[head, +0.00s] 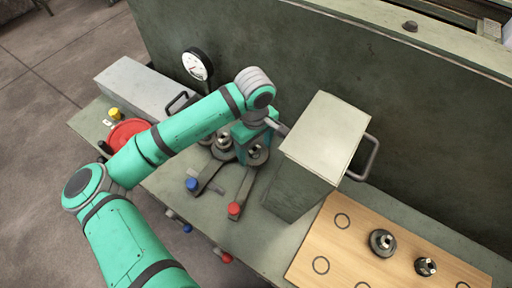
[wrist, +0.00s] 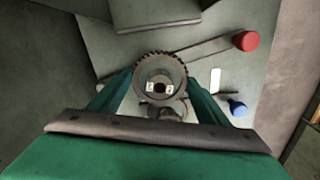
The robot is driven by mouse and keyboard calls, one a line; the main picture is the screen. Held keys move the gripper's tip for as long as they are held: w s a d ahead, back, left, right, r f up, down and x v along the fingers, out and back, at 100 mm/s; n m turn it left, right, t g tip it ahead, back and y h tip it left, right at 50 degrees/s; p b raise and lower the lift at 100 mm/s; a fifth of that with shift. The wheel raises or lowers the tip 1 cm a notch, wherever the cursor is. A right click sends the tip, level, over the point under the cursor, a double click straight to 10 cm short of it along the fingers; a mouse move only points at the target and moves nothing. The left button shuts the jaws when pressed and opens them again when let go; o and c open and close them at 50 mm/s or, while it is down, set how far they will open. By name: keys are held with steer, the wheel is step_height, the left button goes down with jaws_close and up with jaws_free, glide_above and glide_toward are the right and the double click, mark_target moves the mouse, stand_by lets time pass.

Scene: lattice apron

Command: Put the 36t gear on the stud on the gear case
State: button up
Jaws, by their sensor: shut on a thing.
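My gripper (head: 257,146) is over the machine ledge, its fingers pointing down and shut on a dark toothed gear. That gear (wrist: 160,69) sits between the fingertips in the wrist view, with a raised hub and two small pale marks. In the head view the gear (head: 259,156) is partly covered by my gripper. Another round metal piece on a post (head: 222,142) stands just left of it, and in the wrist view it (wrist: 174,108) is partly hidden behind the held gear. The stud under the held gear is hidden. I cannot tell whether the gear touches anything below.
Levers with a red knob (head: 234,210) and a blue knob (head: 192,184) lie in front. A tall grey box (head: 318,140) with a handle stands close to the right. A wooden board (head: 330,255) holds two geared parts (head: 382,242). A dial gauge (head: 197,64) is behind.

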steer(key=shift+a, duration=0.15)
steer(key=shift+d+f, duration=0.25)
steer(key=shift+f, duration=0.15)
stand_by(0.4)
steer(key=shift+w+a+f, duration=0.1)
steer(key=shift+a+f, duration=0.05)
steer(key=shift+f, duration=0.15)
stand_by(0.8)
steer(key=shift+f, duration=0.65)
stand_by(0.3)
steer(key=o, duration=1.9)
steer(key=shift+o, duration=0.2)
